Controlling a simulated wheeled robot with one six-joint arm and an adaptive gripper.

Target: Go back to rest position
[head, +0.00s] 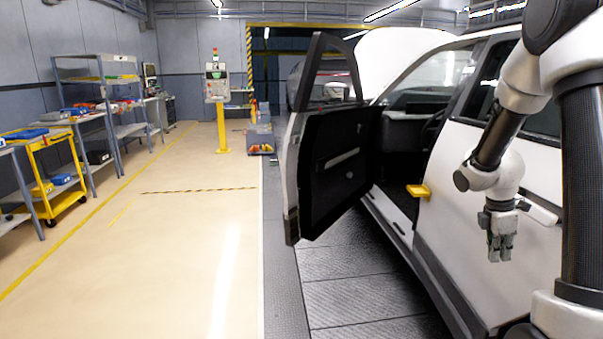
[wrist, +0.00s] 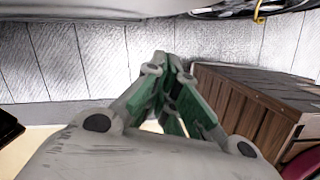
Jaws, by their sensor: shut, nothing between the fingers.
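My gripper (head: 500,247) hangs fingers down in front of the white car's side in the head view, apart from anything it could hold. In the wrist view my gripper (wrist: 163,62) shows its green-sided fingers brought together at the tips, with nothing between them. The white car (head: 466,220) stands at the right with its front door (head: 330,160) swung open and its hood raised.
A yellow block-like item (head: 419,190) sits at the car's door opening. A yellow cart (head: 52,185) and grey shelves (head: 100,100) line the left wall. A control post (head: 217,90) stands farther back. The beige floor (head: 180,240) is clear. A brown slatted box (wrist: 250,105) shows in the wrist view.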

